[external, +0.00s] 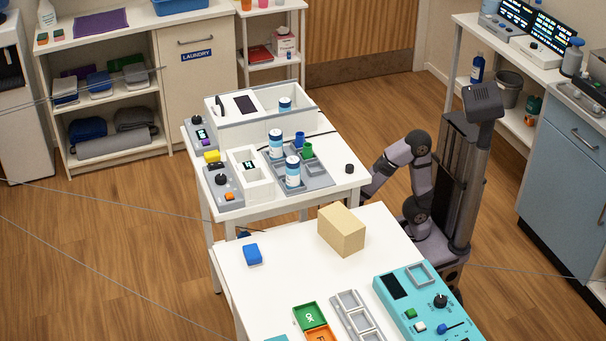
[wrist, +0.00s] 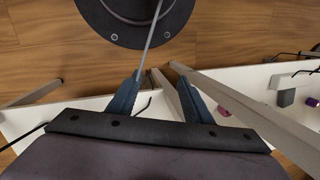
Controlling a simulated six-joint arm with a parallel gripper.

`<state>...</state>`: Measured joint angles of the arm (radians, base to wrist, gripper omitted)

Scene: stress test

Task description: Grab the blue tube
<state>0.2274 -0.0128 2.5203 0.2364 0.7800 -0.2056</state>
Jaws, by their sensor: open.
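A small upright blue tube (external: 299,138) stands in the grey tray (external: 318,180) on the far white table, just behind a green one (external: 308,150). Two blue-and-white canisters (external: 292,172) stand to its left in the same tray. My gripper (wrist: 158,88) is open in the wrist view, with nothing between its fingers. In the external view my arm is at the right of this table, apart from the tube, and the fingers are not clearly seen. I cannot make out the tube in the wrist view.
A white box with a third canister (external: 285,104) stands behind the tray. A small black knob (external: 349,168) is near the table's right edge. The nearer table holds a tan block (external: 341,230) and a blue block (external: 252,253). The wrist view shows table edges and wood floor (wrist: 225,30).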

